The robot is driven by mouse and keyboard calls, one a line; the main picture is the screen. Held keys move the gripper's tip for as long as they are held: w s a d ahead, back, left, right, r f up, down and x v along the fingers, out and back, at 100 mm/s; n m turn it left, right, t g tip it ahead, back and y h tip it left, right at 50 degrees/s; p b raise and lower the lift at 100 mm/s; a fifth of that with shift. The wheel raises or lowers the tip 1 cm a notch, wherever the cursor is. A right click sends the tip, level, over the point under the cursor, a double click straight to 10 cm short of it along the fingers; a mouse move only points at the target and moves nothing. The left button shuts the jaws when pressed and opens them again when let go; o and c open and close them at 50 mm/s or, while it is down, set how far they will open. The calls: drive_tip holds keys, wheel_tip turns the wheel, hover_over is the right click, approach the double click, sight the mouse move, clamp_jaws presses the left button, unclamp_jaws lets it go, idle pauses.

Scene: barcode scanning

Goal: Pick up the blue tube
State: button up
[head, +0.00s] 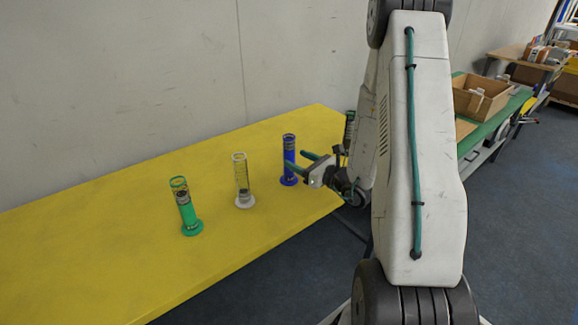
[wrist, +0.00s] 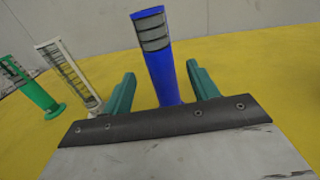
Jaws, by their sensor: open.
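The blue tube (head: 289,158) stands upright on the yellow table (head: 110,215), on a round blue base. My gripper (head: 296,160) is at its right side in the head view, with green fingers pointing toward it. In the wrist view the blue tube (wrist: 160,60) rises between the two open green fingers (wrist: 162,85), with a gap on each side. Its base is hidden there behind the gripper body.
A white-based clear tube (head: 242,185) and a green tube (head: 187,210) stand to the left. A dark tube (head: 349,130) stands behind my arm, partly hidden. A wall (head: 120,80) runs along the back.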

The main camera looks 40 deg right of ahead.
sight(285, 152)
drive_tip(key=x, duration=0.6)
drive_tip(key=shift+w+a, duration=0.1)
drive_tip(key=shift+w, duration=0.1)
drive_tip(key=c, duration=1.2)
drive_tip(key=shift+c, duration=0.2)
drive_tip(key=shift+r, duration=0.15)
